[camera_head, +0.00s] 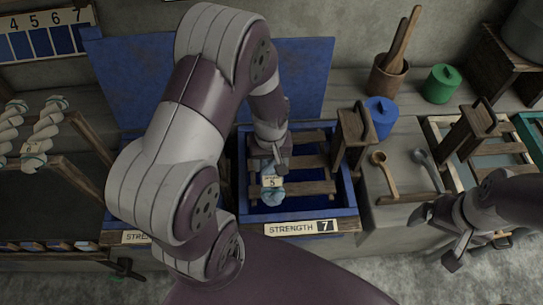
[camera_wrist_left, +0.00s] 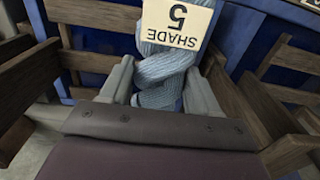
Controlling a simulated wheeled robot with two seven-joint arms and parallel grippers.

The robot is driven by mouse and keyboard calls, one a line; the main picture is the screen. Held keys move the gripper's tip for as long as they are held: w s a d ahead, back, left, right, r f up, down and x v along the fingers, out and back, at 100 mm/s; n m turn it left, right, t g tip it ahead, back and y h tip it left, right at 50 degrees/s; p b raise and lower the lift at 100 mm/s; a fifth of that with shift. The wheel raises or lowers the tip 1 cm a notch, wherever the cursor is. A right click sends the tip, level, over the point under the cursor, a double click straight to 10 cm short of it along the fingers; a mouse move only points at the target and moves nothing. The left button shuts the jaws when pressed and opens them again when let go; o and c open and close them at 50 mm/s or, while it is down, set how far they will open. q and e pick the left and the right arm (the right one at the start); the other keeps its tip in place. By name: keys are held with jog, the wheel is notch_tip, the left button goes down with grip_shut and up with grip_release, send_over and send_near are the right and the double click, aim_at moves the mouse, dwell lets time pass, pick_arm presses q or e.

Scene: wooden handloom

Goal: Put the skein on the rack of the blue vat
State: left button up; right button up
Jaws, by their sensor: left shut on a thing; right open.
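My left gripper (camera_head: 269,166) is shut on a light blue skein (camera_head: 272,196) with a tag reading 5. In the left wrist view the twisted skein (camera_wrist_left: 163,68) sits between the two fingers, and its tag (camera_wrist_left: 176,20) reads SHADE 5. The skein is over the blue vat (camera_head: 247,214), whose front label reads STRENGTH 7. Wooden slats of the vat's rack (camera_head: 312,162) lie around the gripper and skein; I cannot tell whether the skein touches them. My right gripper (camera_head: 450,240) is open and empty at the lower right.
A wooden upright block (camera_head: 353,140) stands at the vat's right edge. Ladles (camera_head: 383,172), a blue pot (camera_head: 381,115) and a green pot (camera_head: 441,84) are to the right. Pale skeins (camera_head: 45,125) hang on a rack at left. Another vat (camera_head: 490,150) stands at right.

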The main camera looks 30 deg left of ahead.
pick_arm(q)
jog(key=w+a+f, duration=0.2)
jog(key=w, duration=0.1)
jog(key=w+a+f, duration=0.1)
jog(key=shift+w+f, duration=0.15)
jog(key=shift+w, duration=0.25)
notch_tip(320, 180, down, 4)
jog(key=shift+w+a+f, duration=0.1)
jog(key=shift+w, duration=0.05)
jog(key=o, duration=1.2)
jog(key=shift+f, duration=0.15)
jog(key=shift+c, duration=0.2)
